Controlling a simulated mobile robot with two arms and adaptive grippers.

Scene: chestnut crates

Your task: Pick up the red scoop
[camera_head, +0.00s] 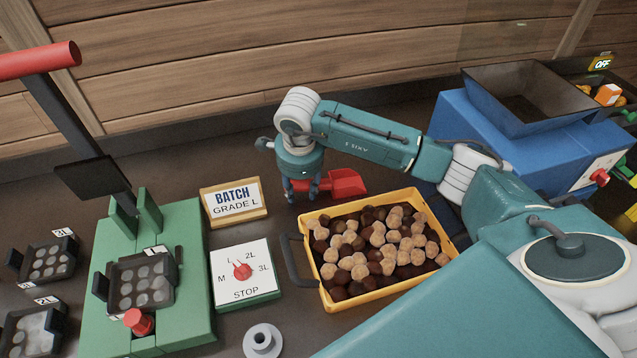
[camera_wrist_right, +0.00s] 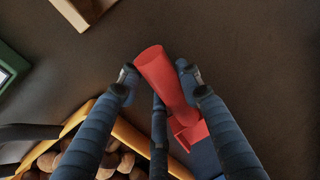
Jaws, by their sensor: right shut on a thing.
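The red scoop (camera_head: 345,183) is just behind the yellow crate, with its open bowl pointing right in the head view. My right gripper (camera_head: 302,188) reaches down at the scoop's left end and is shut on it. In the right wrist view the scoop's red handle (camera_wrist_right: 163,75) lies between the fingers of my right gripper (camera_wrist_right: 157,78), and part of its bowl shows lower right, partly behind a finger. I cannot tell whether the scoop touches the table. My left gripper is not in view.
The yellow crate (camera_head: 372,297) of chestnuts stands just in front of the scoop. A batch sign (camera_head: 233,202) and a dial box (camera_head: 245,301) are to the left. A blue machine with a dark hopper (camera_head: 525,95) stands at the right. The dark table behind the scoop is clear.

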